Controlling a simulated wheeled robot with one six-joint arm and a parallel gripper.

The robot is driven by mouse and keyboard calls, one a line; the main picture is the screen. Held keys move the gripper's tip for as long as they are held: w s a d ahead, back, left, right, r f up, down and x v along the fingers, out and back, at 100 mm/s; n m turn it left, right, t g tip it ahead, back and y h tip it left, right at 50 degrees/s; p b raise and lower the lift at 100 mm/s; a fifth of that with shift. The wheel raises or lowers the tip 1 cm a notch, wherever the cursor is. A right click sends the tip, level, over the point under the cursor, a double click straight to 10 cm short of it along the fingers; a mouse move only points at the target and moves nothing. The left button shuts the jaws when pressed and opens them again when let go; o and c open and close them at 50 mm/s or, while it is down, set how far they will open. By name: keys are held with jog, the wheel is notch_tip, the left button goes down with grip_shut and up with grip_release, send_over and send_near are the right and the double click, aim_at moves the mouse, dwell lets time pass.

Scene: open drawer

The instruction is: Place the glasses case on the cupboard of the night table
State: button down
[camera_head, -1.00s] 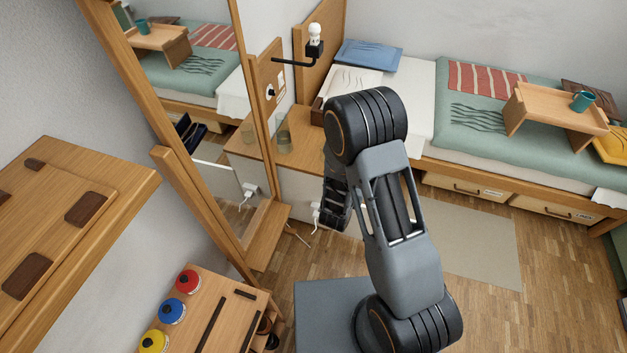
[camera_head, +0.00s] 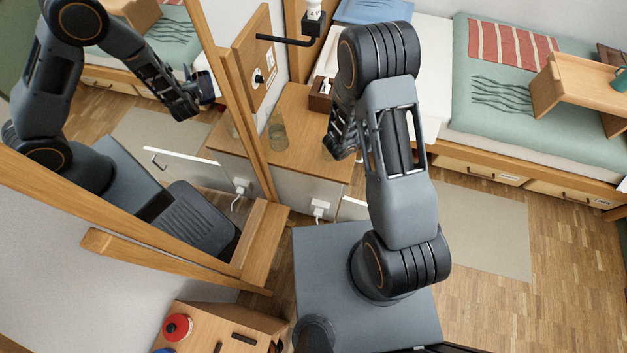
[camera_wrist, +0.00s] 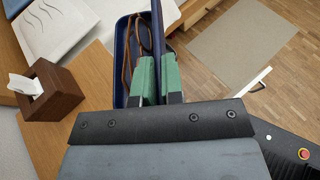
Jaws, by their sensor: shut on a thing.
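The dark blue glasses case (camera_wrist: 122,62) is open in the wrist view, with brown-framed glasses (camera_wrist: 128,55) inside. My gripper (camera_wrist: 158,78) has green finger pads shut on one upright wall or lid of the case. In the head view my gripper (camera_head: 338,150) is by the right end of the night table (camera_head: 310,155), and the case is mostly hidden behind it. The mirror also shows the gripper with a dark piece in it. In the wrist view the case overlaps the wooden table top (camera_wrist: 88,75); its height above it I cannot tell.
A drinking glass (camera_head: 278,132) stands on the table top, and a brown tissue box (camera_wrist: 50,92) stands farther back. A black lamp arm (camera_head: 285,40) juts over the table. The mirror (camera_head: 130,110) closes the left side; the bed (camera_head: 470,135) lies right.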

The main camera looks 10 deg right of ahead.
jog(key=s+d+f+m+g+y+b, duration=0.45)
jog(key=d+f+m+g, duration=0.35)
jog(key=m+g, duration=0.25)
jog(key=s+d+f+m+g+y+b, duration=0.4)
jog(key=s+d+f+m+g+b, duration=0.15)
jog(key=d+f+m+g, duration=0.4)
jog(key=w+d+f+m+t+y+b, duration=0.35)
jog(key=f+m+t+y+b, duration=0.35)
jog(key=m, duration=0.5)
jog(key=w+d+f+m+t+y+b, duration=0.3)
jog(key=d+f+m+t+y+b, duration=0.15)
jog(key=m+t+y, duration=0.6)
jog(key=w+a+f+m+t+h+b, duration=0.25)
jog(key=a+f, duration=0.35)
jog(key=f, duration=0.3)
jog(key=w+a+f+m+t+h+b, duration=0.1)
jog(key=w+a+f+m+b, duration=0.2)
jog(key=a+f, duration=0.4)
jog(key=w+a+f+m+t+h+b, duration=0.1)
jog(key=w+a+f+m+b, duration=0.25)
jog(key=f, duration=0.65)
jog(key=w+a+f+b, duration=0.1)
jog(key=w+a+b, duration=0.1)
jog(key=a, duration=0.8)
jog(key=w+a+f+b, duration=0.1)
jog(key=w+a+b, duration=0.1)
jog(key=a, duration=0.7)
jog(key=shift+w+a+t+b, duration=0.3)
jog(key=shift+w+a+b, duration=0.1)
jog(key=shift+w, duration=0.45)
